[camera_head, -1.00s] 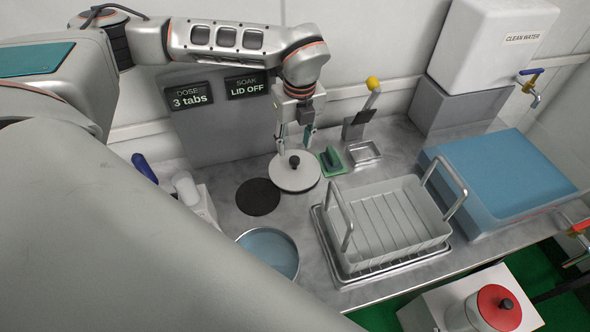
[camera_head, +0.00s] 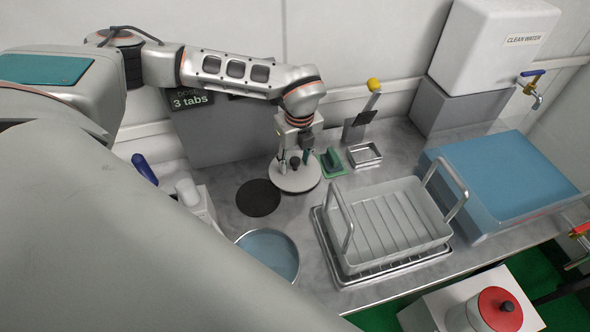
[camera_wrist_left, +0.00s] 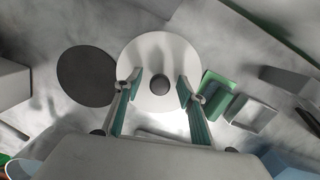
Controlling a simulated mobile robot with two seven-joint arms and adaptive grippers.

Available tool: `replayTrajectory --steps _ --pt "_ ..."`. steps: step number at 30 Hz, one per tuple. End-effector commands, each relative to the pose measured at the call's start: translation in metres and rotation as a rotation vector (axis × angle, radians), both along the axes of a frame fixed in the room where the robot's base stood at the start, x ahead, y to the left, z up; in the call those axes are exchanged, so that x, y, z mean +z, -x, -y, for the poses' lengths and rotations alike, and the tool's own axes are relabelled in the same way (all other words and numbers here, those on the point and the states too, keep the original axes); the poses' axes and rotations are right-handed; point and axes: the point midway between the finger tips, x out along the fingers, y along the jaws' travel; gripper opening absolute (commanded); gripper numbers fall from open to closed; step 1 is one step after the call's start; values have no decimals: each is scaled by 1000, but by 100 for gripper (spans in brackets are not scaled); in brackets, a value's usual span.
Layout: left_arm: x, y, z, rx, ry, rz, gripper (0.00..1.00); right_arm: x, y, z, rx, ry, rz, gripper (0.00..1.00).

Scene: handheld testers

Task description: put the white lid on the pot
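The white lid (camera_head: 296,183) is a flat round disc with a dark knob, lying on the steel counter; it also shows in the left wrist view (camera_wrist_left: 158,50). My left gripper (camera_head: 294,160) is low over it, pointing down. In the left wrist view my left gripper (camera_wrist_left: 159,88) is open, one finger on each side of the knob, with gaps between. A round, open vessel with a blue inside (camera_head: 268,255), which looks like the pot, stands nearer and left of the rack. Part of its rim shows at the lower left of the wrist view. My right gripper is not in view.
A black round mat (camera_head: 258,197) lies left of the lid. A green block (camera_head: 333,163) and a small metal tray (camera_head: 364,154) stand close on its right. A red-lidded container (camera_head: 500,308) stands lower right.

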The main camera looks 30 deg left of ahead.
Motion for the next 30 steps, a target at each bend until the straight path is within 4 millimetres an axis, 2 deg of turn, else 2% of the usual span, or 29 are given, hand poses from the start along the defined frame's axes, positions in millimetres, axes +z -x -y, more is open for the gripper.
replayTrajectory --steps 3,7,8,20,26,30 --pt "0 0 0 0 0 0 37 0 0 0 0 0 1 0" --pt "0 0 0 0 0 0 4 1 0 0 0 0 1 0" --pt "0 0 0 0 0 0 0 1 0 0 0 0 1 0" --pt "4 0 0 1 1 1 0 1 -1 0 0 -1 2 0" --pt "21 -1 0 2 1 3 0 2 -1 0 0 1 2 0" --pt "42 -1 0 1 0 4 0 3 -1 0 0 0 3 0"
